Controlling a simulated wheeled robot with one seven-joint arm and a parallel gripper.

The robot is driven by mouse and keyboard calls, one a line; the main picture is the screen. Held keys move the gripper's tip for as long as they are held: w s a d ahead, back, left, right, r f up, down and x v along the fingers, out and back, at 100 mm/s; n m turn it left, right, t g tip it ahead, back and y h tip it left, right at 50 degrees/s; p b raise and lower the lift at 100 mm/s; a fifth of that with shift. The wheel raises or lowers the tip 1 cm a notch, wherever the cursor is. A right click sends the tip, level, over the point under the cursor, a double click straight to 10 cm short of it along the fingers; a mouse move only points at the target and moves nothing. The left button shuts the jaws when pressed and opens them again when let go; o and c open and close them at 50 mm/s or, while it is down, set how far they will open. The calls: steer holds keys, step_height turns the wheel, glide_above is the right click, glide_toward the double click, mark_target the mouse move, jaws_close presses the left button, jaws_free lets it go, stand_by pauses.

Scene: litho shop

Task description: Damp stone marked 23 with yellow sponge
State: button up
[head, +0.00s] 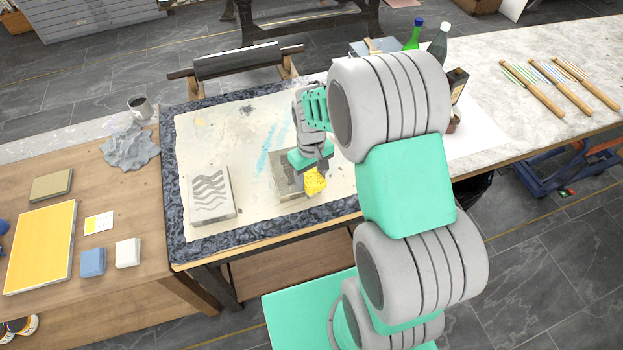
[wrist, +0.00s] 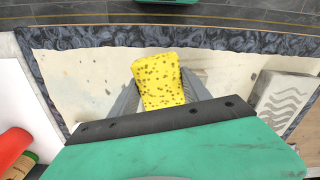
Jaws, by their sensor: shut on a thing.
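The yellow sponge (head: 316,181) is held in my gripper (head: 319,168), which is shut on it. In the wrist view the speckled sponge (wrist: 159,81) sits between the two grey fingers. A grey stone (head: 288,178) lies on the cloth-covered table, partly hidden by my gripper and the sponge. The sponge is over or beside this stone's right front edge; I cannot tell whether it touches. A second stone (head: 210,196) with dark wavy bands lies to the left, and also shows in the wrist view (wrist: 285,98). I cannot read a number on either stone.
A wooden side table at left holds a blue block (head: 93,262), a white block (head: 128,252), a yellow panel (head: 41,247) and a crumpled grey cloth (head: 130,146). A roller (head: 237,62) stands behind the stones. Bottles (head: 414,35) stand at the back right. The cloth between the stones is clear.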

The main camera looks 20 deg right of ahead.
steer(key=shift+r+p, duration=1.2)
steer(key=shift+r, duration=1)
